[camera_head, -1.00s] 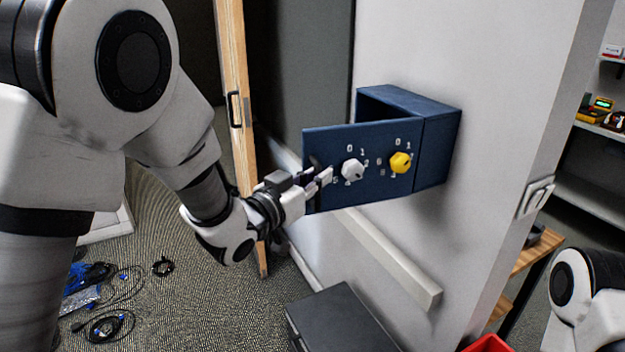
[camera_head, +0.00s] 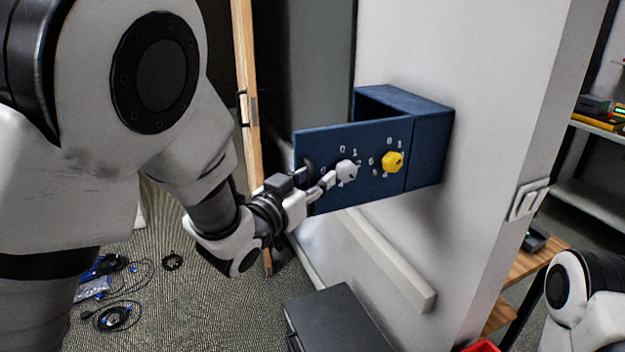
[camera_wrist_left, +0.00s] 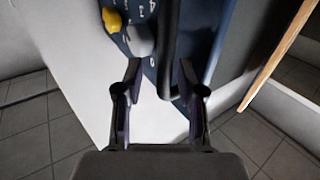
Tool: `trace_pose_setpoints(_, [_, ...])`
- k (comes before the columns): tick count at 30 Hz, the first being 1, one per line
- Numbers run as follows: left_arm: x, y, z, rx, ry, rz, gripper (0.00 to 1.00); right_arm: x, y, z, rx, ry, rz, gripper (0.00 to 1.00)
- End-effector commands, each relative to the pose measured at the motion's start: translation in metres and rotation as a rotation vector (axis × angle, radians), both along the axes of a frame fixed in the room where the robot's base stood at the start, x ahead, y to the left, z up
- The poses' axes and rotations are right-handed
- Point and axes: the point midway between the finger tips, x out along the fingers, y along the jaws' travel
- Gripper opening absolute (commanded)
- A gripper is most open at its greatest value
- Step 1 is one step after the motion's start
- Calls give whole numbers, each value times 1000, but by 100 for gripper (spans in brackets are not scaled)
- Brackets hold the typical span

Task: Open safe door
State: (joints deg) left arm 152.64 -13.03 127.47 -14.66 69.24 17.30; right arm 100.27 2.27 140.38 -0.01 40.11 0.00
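The blue safe (camera_head: 432,150) is fixed to the white wall, and its door (camera_head: 375,140) stands swung open to the left. The door carries a white dial (camera_head: 347,170), a yellow dial (camera_head: 392,162) and a dark handle (camera_head: 308,168) near its free edge. My left gripper (camera_head: 328,182) is at the door's face, beside the handle and just below left of the white dial. In the left wrist view its fingers (camera_wrist_left: 161,78) are apart, with the handle (camera_wrist_left: 168,45) at and beyond the gap between the tips. Contact cannot be told. My right gripper is out of view.
A wooden door edge (camera_head: 246,90) stands behind my left arm. A dark cabinet (camera_head: 335,318) is below the safe, and a pale rail (camera_head: 385,262) runs along the wall. Cables (camera_head: 115,315) lie on the carpet at left. A wooden shelf (camera_head: 535,258) is at right.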

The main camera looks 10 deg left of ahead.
Motion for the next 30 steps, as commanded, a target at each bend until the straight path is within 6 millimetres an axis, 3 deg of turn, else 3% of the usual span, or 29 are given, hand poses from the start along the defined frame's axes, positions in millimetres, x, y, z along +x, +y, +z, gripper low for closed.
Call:
trace_pose_setpoints(8, [-3, 1, -1, -1, 4, 1, 39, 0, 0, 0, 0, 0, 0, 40])
trace_pose_setpoints(21, [-68, 23, -1, 0, 3, 0, 39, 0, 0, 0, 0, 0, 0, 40])
trace_pose_setpoints(30, [-69, 23, -4, 1, 8, -1, 39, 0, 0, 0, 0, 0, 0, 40])
